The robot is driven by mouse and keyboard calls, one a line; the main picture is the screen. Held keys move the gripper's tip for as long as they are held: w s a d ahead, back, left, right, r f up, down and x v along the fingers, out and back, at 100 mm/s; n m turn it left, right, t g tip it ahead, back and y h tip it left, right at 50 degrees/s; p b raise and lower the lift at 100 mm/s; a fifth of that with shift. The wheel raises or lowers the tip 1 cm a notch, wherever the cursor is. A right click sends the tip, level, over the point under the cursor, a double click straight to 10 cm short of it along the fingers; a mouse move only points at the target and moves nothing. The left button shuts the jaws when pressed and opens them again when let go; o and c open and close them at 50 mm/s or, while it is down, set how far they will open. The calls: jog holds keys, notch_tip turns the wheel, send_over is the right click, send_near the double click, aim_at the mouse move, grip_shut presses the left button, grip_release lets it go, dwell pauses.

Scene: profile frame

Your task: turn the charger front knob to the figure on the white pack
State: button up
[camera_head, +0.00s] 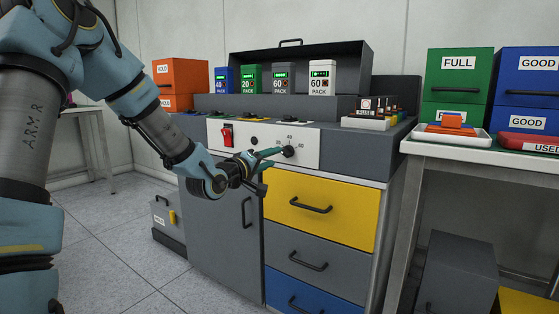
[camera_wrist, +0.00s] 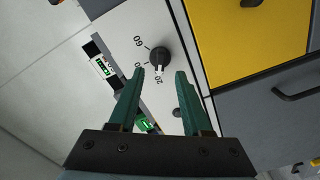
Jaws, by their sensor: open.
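The white pack (camera_head: 320,79) stands at the right end of the row on the charger and reads 60. The charger front panel (camera_head: 218,144) is white. Its dark front knob (camera_head: 289,151) also shows in the wrist view (camera_wrist: 159,55), with 60 at its upper left, a partly hidden figure at its left and 20 below it. The knob's pale mark appears to face toward the 20. My gripper (camera_head: 277,152) is open, and in the wrist view (camera_wrist: 159,74) its green fingers reach toward the knob, their tips just short of it. Nothing is between them.
Blue (camera_head: 221,80), green (camera_head: 249,79) and grey (camera_head: 283,78) packs stand left of the white one, reading 40, 20 and 60. A red switch (camera_head: 227,135) is left on the panel. A yellow drawer (camera_head: 310,190) with a protruding handle lies below the panel.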

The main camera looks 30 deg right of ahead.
aim_at(283, 154)
jog(key=shift+b+x, duration=0.35)
jog(key=shift+x, duration=2.2)
grip_shut()
